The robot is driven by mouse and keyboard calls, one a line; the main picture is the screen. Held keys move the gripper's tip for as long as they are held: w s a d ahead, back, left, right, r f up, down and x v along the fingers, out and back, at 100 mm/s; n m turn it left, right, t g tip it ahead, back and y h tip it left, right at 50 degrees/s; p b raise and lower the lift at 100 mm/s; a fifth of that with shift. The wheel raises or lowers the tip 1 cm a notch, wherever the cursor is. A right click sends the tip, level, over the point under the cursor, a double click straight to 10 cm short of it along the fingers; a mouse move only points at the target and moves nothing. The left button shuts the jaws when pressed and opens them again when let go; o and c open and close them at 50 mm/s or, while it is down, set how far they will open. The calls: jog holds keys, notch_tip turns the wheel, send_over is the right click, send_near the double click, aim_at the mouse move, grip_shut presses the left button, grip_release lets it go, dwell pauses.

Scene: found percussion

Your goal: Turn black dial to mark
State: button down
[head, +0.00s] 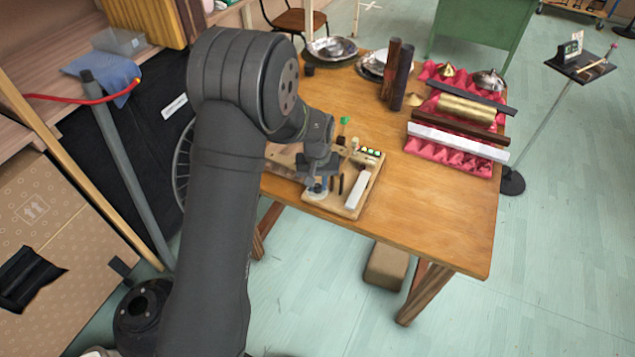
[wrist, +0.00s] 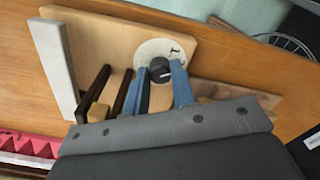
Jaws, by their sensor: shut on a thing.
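In the wrist view the black dial (wrist: 160,69) sits on a pale round plate (wrist: 152,47) fixed to a wooden board (wrist: 105,30). A dark mark shows on the plate's upper right, and a short light line shows on the dial. My gripper (wrist: 161,74) has its blue fingers on either side of the dial and is shut on it. In the head view my gripper (head: 318,184) is low over the near left part of the board (head: 350,207), and the dial is mostly hidden there.
The table's (head: 420,220) near right part is clear.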

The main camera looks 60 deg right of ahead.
aim_at(317, 186)
jog(key=shift+m, duration=1.1)
jog(key=c, duration=1.5)
grip_release()
jog(key=shift+r, duration=0.15)
notch_tip(317, 186, up, 17)
notch_tip(317, 186, down, 17)
jog(key=shift+f, duration=0.2)
